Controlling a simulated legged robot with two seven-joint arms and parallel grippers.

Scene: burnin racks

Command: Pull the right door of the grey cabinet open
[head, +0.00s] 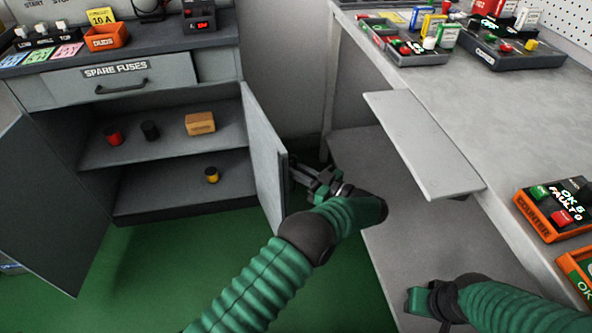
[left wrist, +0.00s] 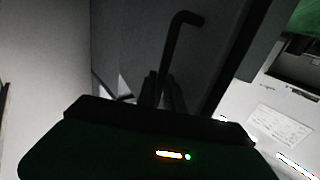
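The grey cabinet (head: 150,220) stands at the left, its interior showing. Its right door (head: 265,160) stands swung well out, seen nearly edge-on; its left door (head: 50,205) is also open. My left gripper (head: 303,170) is at the outer side of the right door. In the left wrist view, the dark bent handle (left wrist: 172,50) runs down between the close-set fingers of my left gripper (left wrist: 162,92), which look shut on it. The contact is dark and partly hidden. My right gripper (head: 418,302) is low at the right, away from the cabinet; its fingers are unclear.
The cabinet shelves hold a red can (head: 113,136), a black can (head: 150,131), a tan box (head: 200,123) and a yellow can (head: 212,175). A drawer (head: 118,85) above is shut. A grey bench (head: 480,110) with a projecting panel (head: 425,145) stands at the right. Green floor (head: 150,270) is clear.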

